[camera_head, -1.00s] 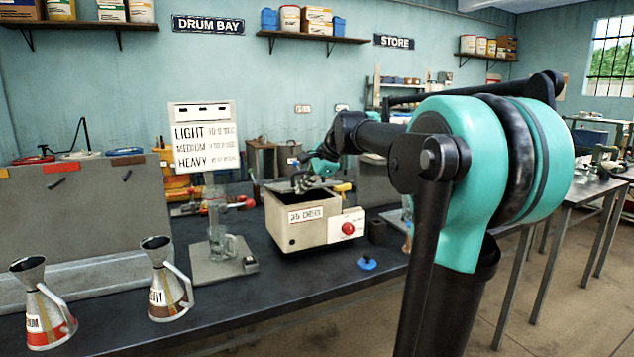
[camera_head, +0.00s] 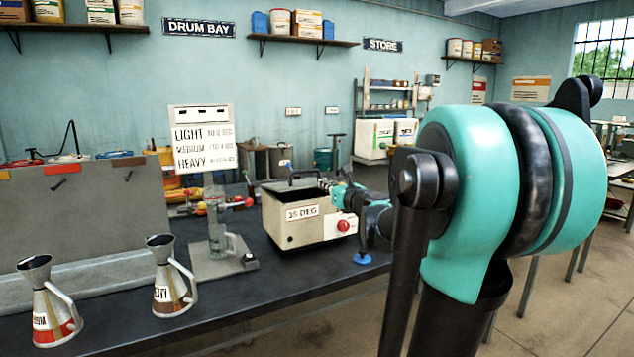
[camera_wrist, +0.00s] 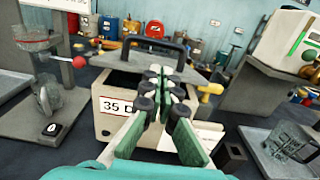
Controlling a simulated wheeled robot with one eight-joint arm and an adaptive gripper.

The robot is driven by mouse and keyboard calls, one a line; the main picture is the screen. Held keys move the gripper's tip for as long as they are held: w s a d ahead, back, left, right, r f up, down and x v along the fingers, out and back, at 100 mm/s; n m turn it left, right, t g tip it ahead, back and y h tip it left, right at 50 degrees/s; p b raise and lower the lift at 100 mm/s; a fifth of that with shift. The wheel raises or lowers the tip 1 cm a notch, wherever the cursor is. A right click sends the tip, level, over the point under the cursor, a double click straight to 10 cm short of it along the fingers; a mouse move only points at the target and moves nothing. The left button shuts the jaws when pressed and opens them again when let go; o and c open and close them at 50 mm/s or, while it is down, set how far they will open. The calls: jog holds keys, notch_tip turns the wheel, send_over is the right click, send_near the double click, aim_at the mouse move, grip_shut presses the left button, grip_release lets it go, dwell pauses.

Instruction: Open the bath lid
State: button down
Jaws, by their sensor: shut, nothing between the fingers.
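The bath is a cream box (camera_head: 283,230) marked "35 DEG", with a red knob on its front; it also shows in the wrist view (camera_wrist: 104,117). Its dark inside shows at the front of the top. The lid is a grey plate (camera_wrist: 185,73) with a black arched handle (camera_wrist: 150,44), at the back of the bath; the handle also shows in the head view (camera_head: 305,172). I cannot tell the lid's exact tilt. My gripper (camera_wrist: 160,90) is shut and empty, in front of the handle in the wrist view. Its fingers hide part of the bath's top and label.
A stand with a glass mug (camera_head: 235,245) is left of the bath. Two conical jugs (camera_head: 168,285) (camera_head: 48,310) stand further left. A blue knob-like piece (camera_head: 362,258) lies near the bench edge. A white machine (camera_wrist: 285,45) is at right in the wrist view.

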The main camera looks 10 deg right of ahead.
aim_at(307, 171)
jog(key=x, duration=0.9)
jog(key=shift+w+a+f, duration=0.1)
jog(key=shift+w, duration=0.1)
jog(key=shift+w+r+g, duration=0.25)
jog(key=shift+r+g, duration=0.15)
jog(key=shift+r, duration=0.3)
